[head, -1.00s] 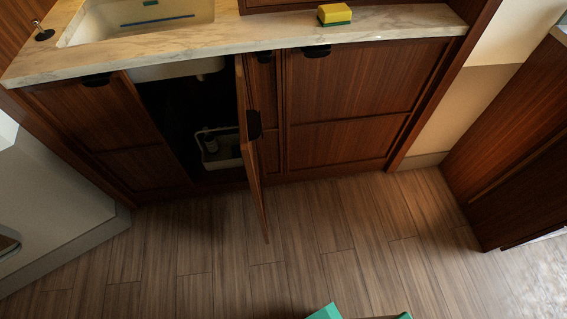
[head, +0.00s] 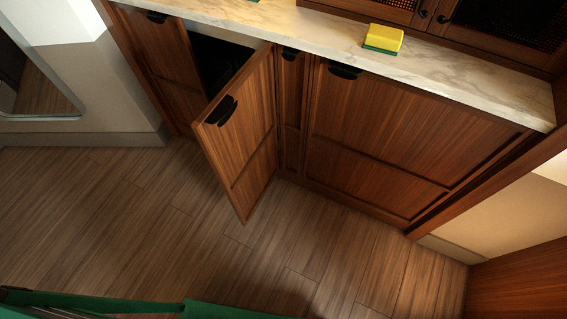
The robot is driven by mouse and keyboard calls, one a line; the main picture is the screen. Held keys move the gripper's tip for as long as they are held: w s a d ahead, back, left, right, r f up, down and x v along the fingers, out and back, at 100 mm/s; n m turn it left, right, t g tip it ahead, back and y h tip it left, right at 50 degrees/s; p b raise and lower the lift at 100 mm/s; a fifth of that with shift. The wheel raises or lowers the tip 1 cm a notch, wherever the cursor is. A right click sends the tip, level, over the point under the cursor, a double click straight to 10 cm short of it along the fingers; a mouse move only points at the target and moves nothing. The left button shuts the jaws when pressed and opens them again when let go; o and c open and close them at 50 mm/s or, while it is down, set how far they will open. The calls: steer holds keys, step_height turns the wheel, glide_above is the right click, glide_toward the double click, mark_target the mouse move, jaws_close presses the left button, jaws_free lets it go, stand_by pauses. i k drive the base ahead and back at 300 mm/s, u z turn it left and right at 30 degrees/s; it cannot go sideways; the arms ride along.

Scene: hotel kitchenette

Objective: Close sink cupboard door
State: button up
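The sink cupboard door (head: 243,135) is a brown wooden panel with a black handle (head: 221,111) near its upper free edge. It stands partly open, hinged on its right side, and juts out over the floor with its front face towards me. The dark cupboard opening (head: 209,58) shows behind it, and the door hides most of the inside. My gripper is not in view. Green parts of my own body show along the bottom edge, apart from the door.
A marble counter (head: 480,70) runs above the cupboards, with a yellow and green sponge (head: 383,39) on it. Shut cupboard fronts (head: 385,140) lie right of the door. A pale wall (head: 90,85) stands at the left. The wooden floor (head: 120,215) before the door is clear.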

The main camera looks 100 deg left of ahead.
mark_target(236, 133)
steer(key=i, duration=0.3)
steer(key=u, duration=3.55)
steer(key=k, duration=0.55)
steer(key=u, duration=0.05)
